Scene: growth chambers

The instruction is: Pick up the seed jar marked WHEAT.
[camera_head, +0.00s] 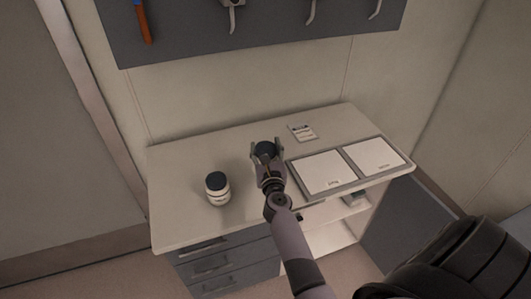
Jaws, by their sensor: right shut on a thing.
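A white jar with a dark lid (216,189) stands upright on the left part of the bench; its label is too small to read. My right gripper (266,158) is to the right of that jar, near the middle of the bench. It is shut on a second dark-lidded jar (266,149), of which mostly the lid shows between the fingers. The gripper hides the rest of that jar and any label, so I cannot tell which one is marked WHEAT, or whether the held jar touches the bench. My left gripper is not in view.
The bench top (180,165) has a tray (349,185) with two white sheets on its right side and a small labelled card or packet (302,132) behind it. Drawers (210,264) are below. A dark tool board (270,28) hangs above. The bench's left back is clear.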

